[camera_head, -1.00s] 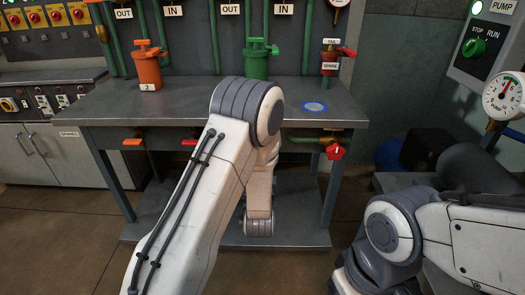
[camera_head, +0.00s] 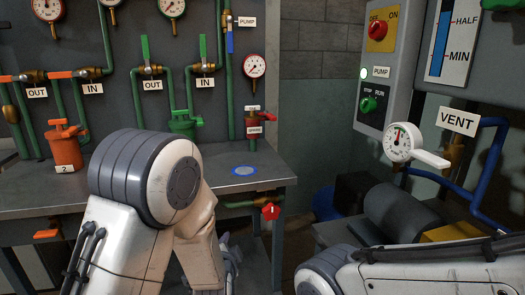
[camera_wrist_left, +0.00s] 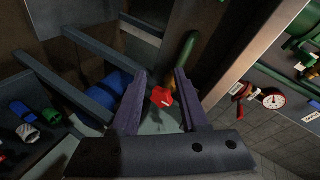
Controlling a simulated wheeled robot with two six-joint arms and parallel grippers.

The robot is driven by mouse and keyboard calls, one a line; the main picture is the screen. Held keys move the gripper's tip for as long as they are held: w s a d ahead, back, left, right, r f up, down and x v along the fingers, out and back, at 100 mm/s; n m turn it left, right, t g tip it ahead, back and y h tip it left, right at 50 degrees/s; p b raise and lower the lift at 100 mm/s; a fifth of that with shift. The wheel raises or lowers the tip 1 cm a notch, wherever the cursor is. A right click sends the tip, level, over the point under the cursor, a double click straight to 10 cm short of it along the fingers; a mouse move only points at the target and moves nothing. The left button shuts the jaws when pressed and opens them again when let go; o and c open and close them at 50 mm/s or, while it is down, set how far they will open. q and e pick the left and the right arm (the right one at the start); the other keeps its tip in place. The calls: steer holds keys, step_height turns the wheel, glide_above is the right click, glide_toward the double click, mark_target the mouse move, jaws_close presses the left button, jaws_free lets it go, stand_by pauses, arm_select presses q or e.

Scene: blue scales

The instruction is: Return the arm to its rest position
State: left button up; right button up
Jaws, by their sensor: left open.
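My left arm (camera_head: 150,185) is white with a grey elbow and bends in front of the grey bench at the lower left of the head view. In the left wrist view my left gripper (camera_wrist_left: 160,74) has its two fingers spread wide with nothing between them. A red knob (camera_wrist_left: 161,97) shows beyond the gap between the fingers. It looks like the red valve knob (camera_head: 270,211) under the bench's right edge in the head view. My right arm (camera_head: 415,270) shows at the lower right. Its gripper is out of view.
The grey bench (camera_head: 262,172) carries an orange pot (camera_head: 64,148), a green pot (camera_head: 185,124), a red fitting (camera_head: 254,125) and a blue round mark (camera_head: 244,171).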

arm_select(q)
steer(key=s+d+r+n+g+h, duration=0.15)
steer(key=s+d+g+h, duration=0.25)
steer(key=s+d+g, duration=0.55)
steer(key=s+a+r+n+g+y, duration=0.1)
steer(key=s+a+r+n+g, duration=0.1)
steer(key=s, duration=1)
steer(key=s+a+r+n+g+y, duration=0.1)
steer(key=s+a+n+g, duration=0.1)
steer(key=s, duration=0.9)
step_height(320, 180, up, 29)
steer(key=s+p, duration=0.1)
steer(key=p, duration=2.8)
steer(key=shift+y, duration=0.4)
steer(key=shift+s, duration=0.1)
